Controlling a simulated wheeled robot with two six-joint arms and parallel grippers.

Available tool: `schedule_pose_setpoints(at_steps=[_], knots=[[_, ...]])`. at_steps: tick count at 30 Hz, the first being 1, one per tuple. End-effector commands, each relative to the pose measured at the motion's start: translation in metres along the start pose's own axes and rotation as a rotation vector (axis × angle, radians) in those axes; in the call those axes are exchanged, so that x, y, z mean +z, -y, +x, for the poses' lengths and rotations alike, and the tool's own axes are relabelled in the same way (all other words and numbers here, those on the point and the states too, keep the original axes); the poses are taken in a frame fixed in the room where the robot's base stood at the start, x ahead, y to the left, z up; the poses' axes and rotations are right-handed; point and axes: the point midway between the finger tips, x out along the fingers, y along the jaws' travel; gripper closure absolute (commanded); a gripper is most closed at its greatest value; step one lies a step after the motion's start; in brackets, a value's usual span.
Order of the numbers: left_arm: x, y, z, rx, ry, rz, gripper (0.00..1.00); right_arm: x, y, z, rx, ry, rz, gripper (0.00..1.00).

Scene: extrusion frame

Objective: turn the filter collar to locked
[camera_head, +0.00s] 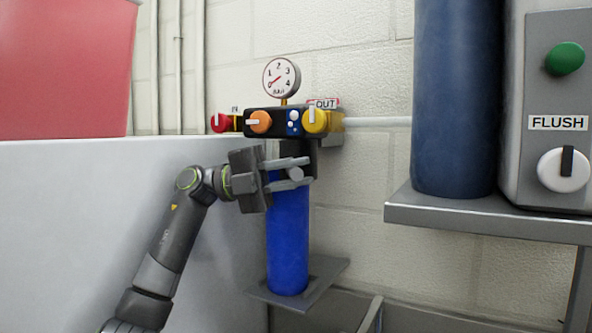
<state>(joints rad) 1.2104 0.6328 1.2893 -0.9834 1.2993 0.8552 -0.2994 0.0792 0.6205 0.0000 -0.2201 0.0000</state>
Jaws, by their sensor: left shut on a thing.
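A blue filter housing (287,235) stands upright on a small grey shelf plate (327,277) below a black filter head (292,123). My left gripper (294,175) comes in from the left and is shut around the top of the blue housing, just under the head, where the collar sits. The gripper fingers cover most of the collar, so its marks and lock position cannot be read. My right gripper is not in view.
The head carries a red knob (220,122), an orange knob (260,121), a yellow knob (315,120) and a gauge (281,77). A grey shelf (480,213) at right bears a dark blue cylinder (455,100) and a FLUSH panel (557,150). A light grey panel (90,220) stands at left.

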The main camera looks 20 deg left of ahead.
Motion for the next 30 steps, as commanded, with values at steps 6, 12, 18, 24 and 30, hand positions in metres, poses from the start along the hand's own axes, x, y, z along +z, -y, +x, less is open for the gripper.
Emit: schedule_pose_setpoints(at_steps=[6, 12, 18, 24, 30], knots=[[0.0003, 0.0012, 0.0002, -0.002, 0.002, 0.0, 1.0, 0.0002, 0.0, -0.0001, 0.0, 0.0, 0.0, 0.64], [0.0003, 0.001, 0.0002, -0.002, 0.002, 0.0, 0.63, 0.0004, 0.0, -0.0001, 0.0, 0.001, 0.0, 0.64], [0.0002, 0.0005, 0.0002, -0.001, 0.002, 0.0, 0.59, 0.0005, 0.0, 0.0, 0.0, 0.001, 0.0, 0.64], [0.0002, 0.0002, 0.0002, 0.0, 0.001, 0.0, 0.59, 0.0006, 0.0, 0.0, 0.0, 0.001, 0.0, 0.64], [0.0004, -0.0017, 0.0015, 0.002, 0.021, 0.006, 0.59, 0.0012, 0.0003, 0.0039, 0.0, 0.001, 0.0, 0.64]])
